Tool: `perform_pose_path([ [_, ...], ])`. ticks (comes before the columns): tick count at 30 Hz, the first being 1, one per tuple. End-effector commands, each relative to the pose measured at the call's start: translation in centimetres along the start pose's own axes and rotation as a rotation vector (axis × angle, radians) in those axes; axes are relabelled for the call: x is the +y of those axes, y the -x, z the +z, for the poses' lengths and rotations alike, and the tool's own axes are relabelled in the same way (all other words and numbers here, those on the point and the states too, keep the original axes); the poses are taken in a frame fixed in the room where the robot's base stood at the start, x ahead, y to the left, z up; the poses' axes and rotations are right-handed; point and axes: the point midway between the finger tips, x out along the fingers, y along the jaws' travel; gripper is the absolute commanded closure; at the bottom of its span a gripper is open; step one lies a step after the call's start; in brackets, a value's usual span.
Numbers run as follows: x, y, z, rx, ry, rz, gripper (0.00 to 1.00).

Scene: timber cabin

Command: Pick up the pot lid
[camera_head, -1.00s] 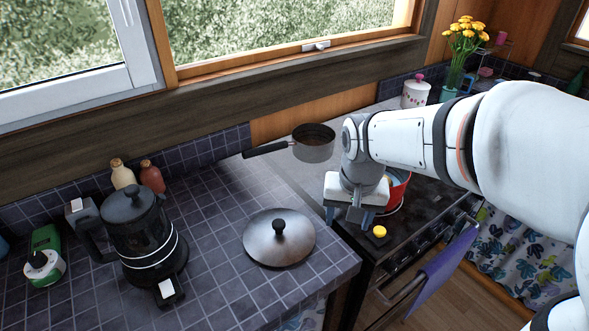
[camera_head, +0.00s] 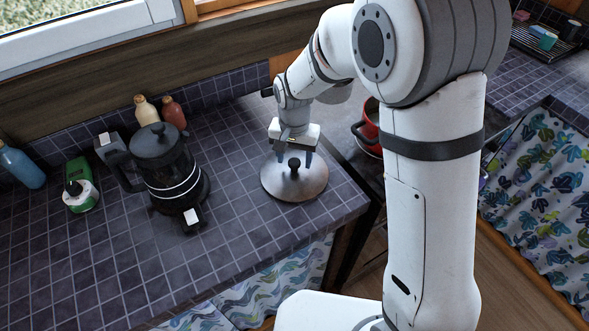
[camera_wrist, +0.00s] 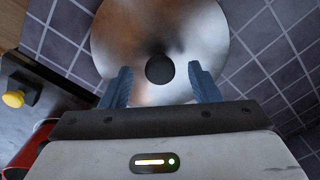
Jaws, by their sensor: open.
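The pot lid (camera_head: 284,187) is a round metal disc with a black knob, lying flat on the dark tiled counter. In the wrist view the lid (camera_wrist: 120,30) fills the upper middle, and its black knob (camera_wrist: 159,69) shows between and slightly beyond the fingertips. My gripper (camera_head: 294,158) is open and empty, pointing down over the lid. In the wrist view my gripper (camera_wrist: 160,82) has one blue finger on each side of the knob. I cannot tell how high the fingertips are above the lid.
A black French press (camera_head: 160,165) stands left of the lid, with two bottles (camera_head: 160,110) behind it. A green-and-white item (camera_head: 80,188) and blue bottle (camera_head: 20,166) are farther left. A red pot (camera_head: 371,122) is right of the lid. The front-left counter is clear.

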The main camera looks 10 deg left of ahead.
Motion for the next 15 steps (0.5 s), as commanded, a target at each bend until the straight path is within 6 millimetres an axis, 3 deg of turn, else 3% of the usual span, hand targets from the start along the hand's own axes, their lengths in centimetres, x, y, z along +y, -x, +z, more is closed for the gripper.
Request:
perform_pose_path([
  [6, 0.0, -2.2, 0.0, -0.001, 0.0, 0.0, 0.44],
  [13, 0.0, -2.4, 0.0, 0.0, 0.0, -0.001, 0.44],
  [15, 0.0, -2.4, 0.0, 0.0, 0.0, -0.001, 0.5],
])
